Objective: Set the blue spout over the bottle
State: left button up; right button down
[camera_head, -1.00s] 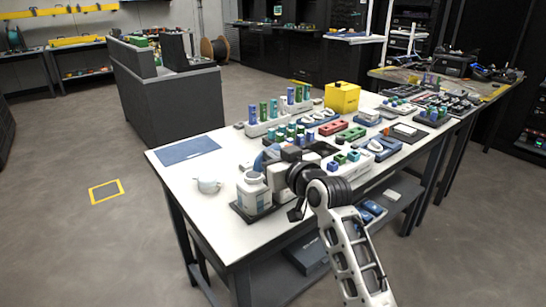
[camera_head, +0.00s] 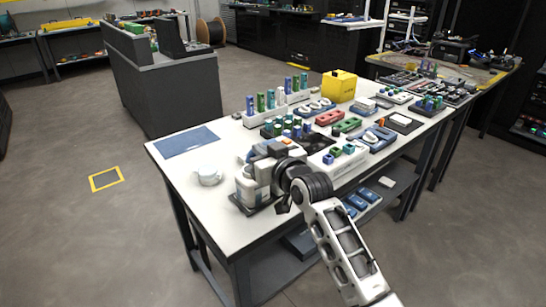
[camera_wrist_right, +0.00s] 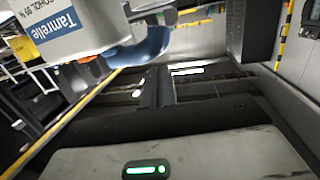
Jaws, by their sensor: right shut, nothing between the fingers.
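The white bottle (camera_head: 245,188) stands in a dark tray (camera_head: 262,205) near the table's front left corner. In the right wrist view the bottle (camera_wrist_right: 90,22), with a blue label, fills the upper left. The curved blue spout (camera_wrist_right: 146,48) shows beside it there; I cannot tell whether it is seated on the bottle. In the head view my gripper hides most of the spout. My right gripper (camera_head: 262,158) is shut and empty, just behind and above the bottle. My left gripper is not in view.
A white cup (camera_head: 208,176) stands left of the bottle. A blue mat (camera_head: 187,141) lies behind it. Racks of green and blue cylinders (camera_head: 270,110), red and green blocks and a yellow box (camera_head: 339,88) fill the table further back. The left front of the table is clear.

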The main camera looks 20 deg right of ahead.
jog(key=s+a+r+p, duration=0.15)
jog(key=s+r, duration=0.25)
jog(key=s, duration=0.8)
jog(key=s+f+g, duration=0.6)
jog(key=s+f, duration=1.5)
jog(key=f, duration=0.3)
jog(key=shift+s+a+f+h+p, duration=0.15)
jog(key=shift+f+h+p, duration=0.15)
jog(key=shift+f+p, duration=0.1)
